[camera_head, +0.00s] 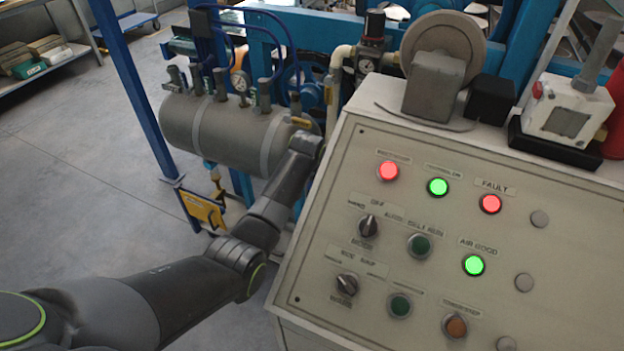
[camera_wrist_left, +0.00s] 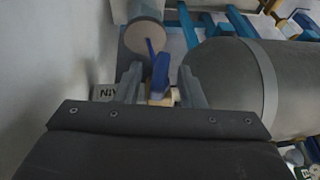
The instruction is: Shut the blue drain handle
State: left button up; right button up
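The blue drain handle (camera_wrist_left: 160,73) shows in the left wrist view as a narrow blue lever, with a brass-coloured valve part (camera_wrist_left: 160,98) at its near end. My left gripper (camera_wrist_left: 160,84) is open, with one finger on each side of the handle; a gap shows on both sides, and it looks apart from both fingers. In the head view my left arm reaches up to the right end of the grey tank, and its fingers and the handle are hidden there. My right gripper is in neither view.
The grey tank (camera_head: 222,133) is close on the right of my left gripper in the wrist view (camera_wrist_left: 228,85). The control panel (camera_head: 450,215) stands right of my left arm. A label (camera_wrist_left: 105,92) is left of the fingers. Open floor (camera_head: 80,180) lies left.

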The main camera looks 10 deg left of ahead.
pick_arm(q)
jog(key=shift+r, duration=0.1)
jog(key=v, duration=0.7)
jog(key=shift+r, duration=0.15)
jog(key=shift+s+a, duration=0.1)
